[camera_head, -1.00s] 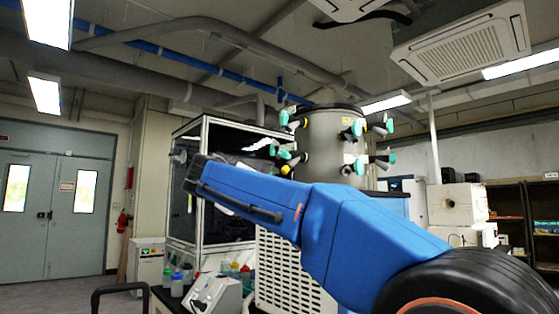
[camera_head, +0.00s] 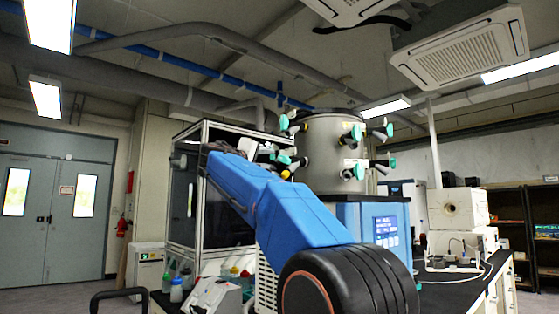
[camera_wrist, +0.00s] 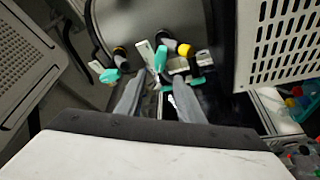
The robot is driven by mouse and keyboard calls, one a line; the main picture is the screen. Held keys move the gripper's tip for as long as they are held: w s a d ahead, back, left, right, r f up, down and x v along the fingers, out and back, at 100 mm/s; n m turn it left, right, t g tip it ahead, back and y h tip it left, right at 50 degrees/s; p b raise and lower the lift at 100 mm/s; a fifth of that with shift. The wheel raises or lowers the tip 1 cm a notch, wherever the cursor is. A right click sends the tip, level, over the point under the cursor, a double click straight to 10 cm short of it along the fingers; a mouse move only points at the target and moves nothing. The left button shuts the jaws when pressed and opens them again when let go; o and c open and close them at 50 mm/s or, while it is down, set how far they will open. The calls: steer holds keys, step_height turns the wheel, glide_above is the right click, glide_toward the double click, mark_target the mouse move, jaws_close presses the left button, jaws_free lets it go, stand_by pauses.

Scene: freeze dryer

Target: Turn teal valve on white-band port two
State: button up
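The grey drum (camera_head: 328,142) carries several black ports with teal valves, among them an upper-left valve (camera_head: 284,122), an upper-right valve (camera_head: 357,132) and a lower-right valve (camera_head: 360,169). In the wrist view, my gripper (camera_wrist: 160,84) is open, its two grey fingers apart and pointing at the ports. A teal valve (camera_wrist: 160,58) lies just beyond the fingertips, roughly between them. Another teal valve (camera_wrist: 110,76) is to the left and a third (camera_wrist: 198,83) to the right. I cannot tell which port has the white band. My gripper's fingers are not clear in the head view.
A yellow-marked port (camera_wrist: 184,50) sits close beside the middle valve. A perforated white panel (camera_wrist: 288,45) stands on the right in the wrist view. A glass-sided cabinet (camera_head: 218,220) stands left of the drum, and bottles (camera_head: 176,290) stand below it.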

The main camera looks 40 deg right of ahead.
mark_target(282, 159)
steer(key=x, duration=1)
steer(key=shift+d+f, duration=0.1)
jaws_close()
